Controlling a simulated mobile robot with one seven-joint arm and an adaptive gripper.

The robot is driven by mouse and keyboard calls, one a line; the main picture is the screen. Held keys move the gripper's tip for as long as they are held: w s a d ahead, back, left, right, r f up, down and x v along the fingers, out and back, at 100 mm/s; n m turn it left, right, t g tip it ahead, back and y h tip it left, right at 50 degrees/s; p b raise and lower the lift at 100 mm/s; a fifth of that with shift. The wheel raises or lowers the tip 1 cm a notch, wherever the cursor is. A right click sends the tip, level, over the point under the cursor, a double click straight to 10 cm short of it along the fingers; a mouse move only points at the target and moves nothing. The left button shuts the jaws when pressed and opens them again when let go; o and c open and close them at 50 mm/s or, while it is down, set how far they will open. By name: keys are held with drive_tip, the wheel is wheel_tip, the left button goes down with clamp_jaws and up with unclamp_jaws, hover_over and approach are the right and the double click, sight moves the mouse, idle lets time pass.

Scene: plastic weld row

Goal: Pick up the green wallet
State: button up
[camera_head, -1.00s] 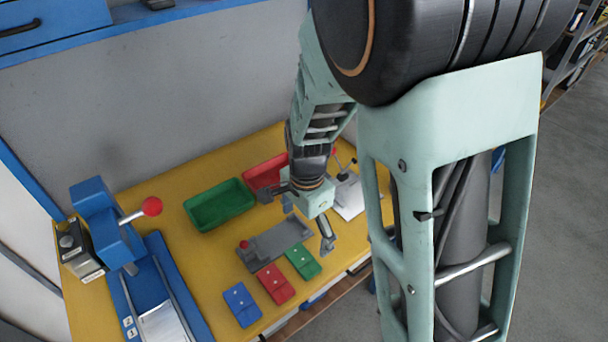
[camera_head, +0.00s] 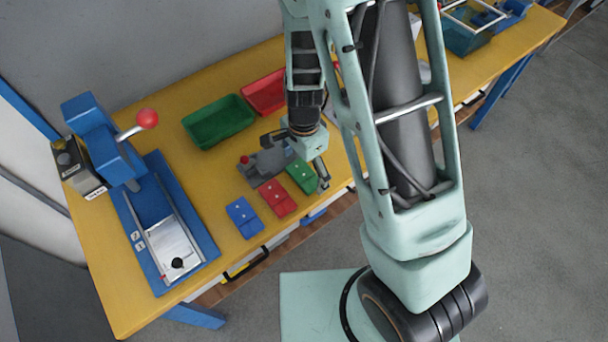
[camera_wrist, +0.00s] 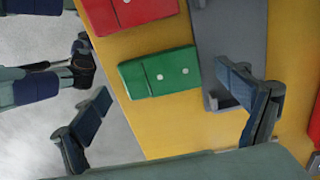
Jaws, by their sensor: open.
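The green wallet (camera_head: 301,176) lies flat on the yellow table near its front edge, at the right end of a row with a red wallet (camera_head: 278,198) and a blue wallet (camera_head: 243,217). In the wrist view the green wallet (camera_wrist: 160,72) shows whole, with two pale studs, below the red one (camera_wrist: 130,8). My gripper (camera_head: 294,165) is open and empty, its fingers spread above the green wallet and the grey fixture. In the wrist view my gripper's fingers (camera_wrist: 165,122) stand either side, with the wallet beyond them.
A grey fixture with a red knob (camera_head: 255,166) sits just behind the wallets. A green tray (camera_head: 218,122) and a red tray (camera_head: 264,92) stand at the back. A blue press with a red-knobbed lever (camera_head: 115,140) is at the left. Bare table lies between press and wallets.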

drive_tip(key=shift+f, duration=0.5)
drive_tip(key=c, duration=1.2)
drive_tip(key=shift+r, duration=0.2)
drive_tip(key=shift+c, duration=0.2)
